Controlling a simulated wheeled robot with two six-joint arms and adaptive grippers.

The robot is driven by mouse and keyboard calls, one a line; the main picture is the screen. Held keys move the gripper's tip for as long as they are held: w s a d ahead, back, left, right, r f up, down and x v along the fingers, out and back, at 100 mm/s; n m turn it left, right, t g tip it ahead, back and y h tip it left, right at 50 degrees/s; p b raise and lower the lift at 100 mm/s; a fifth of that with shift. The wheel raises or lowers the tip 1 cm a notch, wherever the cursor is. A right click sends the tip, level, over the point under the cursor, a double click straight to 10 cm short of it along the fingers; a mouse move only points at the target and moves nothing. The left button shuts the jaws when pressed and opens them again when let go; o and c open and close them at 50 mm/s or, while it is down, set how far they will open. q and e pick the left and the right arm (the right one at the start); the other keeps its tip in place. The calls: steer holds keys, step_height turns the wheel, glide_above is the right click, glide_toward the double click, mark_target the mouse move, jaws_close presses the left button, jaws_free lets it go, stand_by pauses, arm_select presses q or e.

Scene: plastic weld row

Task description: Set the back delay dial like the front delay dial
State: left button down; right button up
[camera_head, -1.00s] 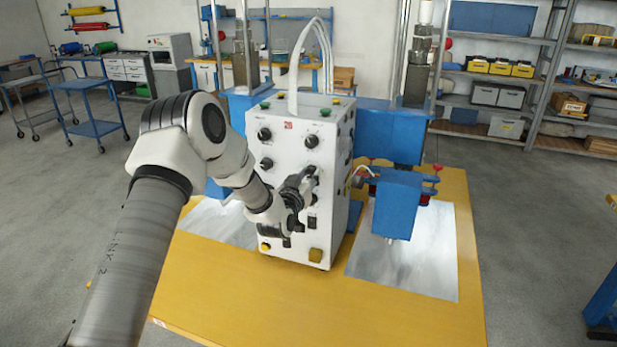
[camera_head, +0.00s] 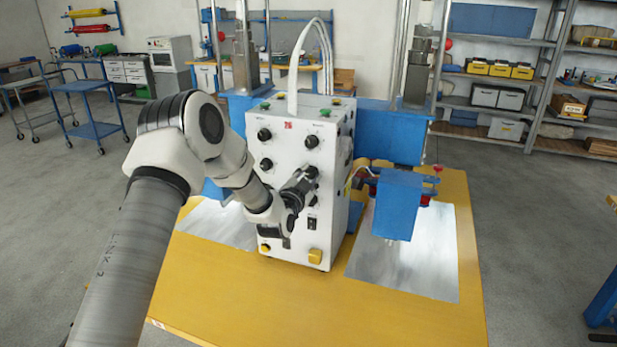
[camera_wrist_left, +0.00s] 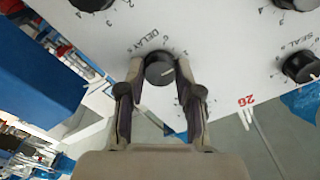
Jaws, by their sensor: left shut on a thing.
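A white control box (camera_head: 290,228) stands on the yellow table with black dials on its face. My left gripper (camera_head: 312,173) reaches its upper right part in the head view and hides the dial behind it. In the left wrist view the fingers of my left gripper (camera_wrist_left: 160,82) are closed on both sides of a black dial (camera_wrist_left: 158,72) marked DELAY. A pale pointer line shows on its cap; the scale numbers around it are partly hidden. I cannot tell from the label whether this is the front or back delay dial. My right gripper is not in view.
Other knobs sit close by: an uncovered upper right dial (camera_head: 312,141), a left one (camera_head: 264,134), and a SEAL dial (camera_wrist_left: 302,66). A blue press head (camera_head: 397,205) stands right of the box. The yellow table (camera_head: 300,295) is clear in front.

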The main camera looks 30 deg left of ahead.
arm_select(q)
steer(key=shift+m, duration=0.5)
steer(key=c, duration=0.8)
jaws_free()
steer(key=v, duration=1.2)
steer(key=shift+d, duration=0.1)
